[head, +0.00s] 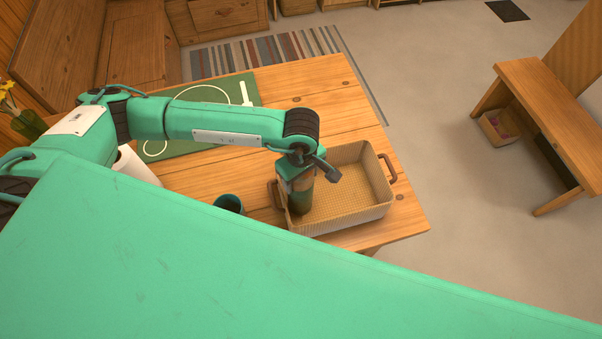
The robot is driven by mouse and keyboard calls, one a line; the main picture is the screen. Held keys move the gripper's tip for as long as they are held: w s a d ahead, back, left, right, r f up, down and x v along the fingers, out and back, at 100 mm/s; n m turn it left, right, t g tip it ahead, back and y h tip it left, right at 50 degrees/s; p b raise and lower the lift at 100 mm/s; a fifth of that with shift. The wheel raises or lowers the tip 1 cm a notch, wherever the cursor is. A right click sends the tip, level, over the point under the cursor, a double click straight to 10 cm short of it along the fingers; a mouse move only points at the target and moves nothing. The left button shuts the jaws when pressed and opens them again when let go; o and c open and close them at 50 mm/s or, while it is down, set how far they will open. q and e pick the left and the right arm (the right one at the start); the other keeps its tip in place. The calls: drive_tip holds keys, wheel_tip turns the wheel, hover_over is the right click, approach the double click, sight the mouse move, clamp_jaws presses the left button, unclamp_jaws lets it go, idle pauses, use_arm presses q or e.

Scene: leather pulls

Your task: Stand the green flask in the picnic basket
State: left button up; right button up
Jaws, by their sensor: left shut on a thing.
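The picnic basket (352,212) is a rectangular woven tray with brown handles at its two ends, near the right end of the wooden table. The green flask (300,200) is upright at the basket's left end, within its walls as seen from above. My left gripper (299,184) is over the flask and shut on its upper part, hiding the top. I cannot tell whether the flask's base touches the basket floor. My right gripper is not in view.
A dark teal cup (229,203) stands left of the basket. A white roll (136,166) and a green mat (240,85) lie farther left and back on the table (330,90). The right part of the basket is empty.

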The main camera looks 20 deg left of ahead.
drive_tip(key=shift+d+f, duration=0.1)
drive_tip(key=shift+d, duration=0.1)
use_arm(q)
drive_tip(key=shift+f, duration=0.1)
drive_tip(key=o, duration=1.4)
drive_tip(key=shift+o, duration=0.2)
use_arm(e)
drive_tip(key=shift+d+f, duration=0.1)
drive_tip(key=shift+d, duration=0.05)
use_arm(q)
wheel_tip(320, 180, up, 12)
drive_tip(key=b, duration=0.4)
drive_tip(key=shift+f, duration=0.25)
drive_tip(key=shift+r+b, duration=0.3)
drive_tip(key=shift+r, duration=0.15)
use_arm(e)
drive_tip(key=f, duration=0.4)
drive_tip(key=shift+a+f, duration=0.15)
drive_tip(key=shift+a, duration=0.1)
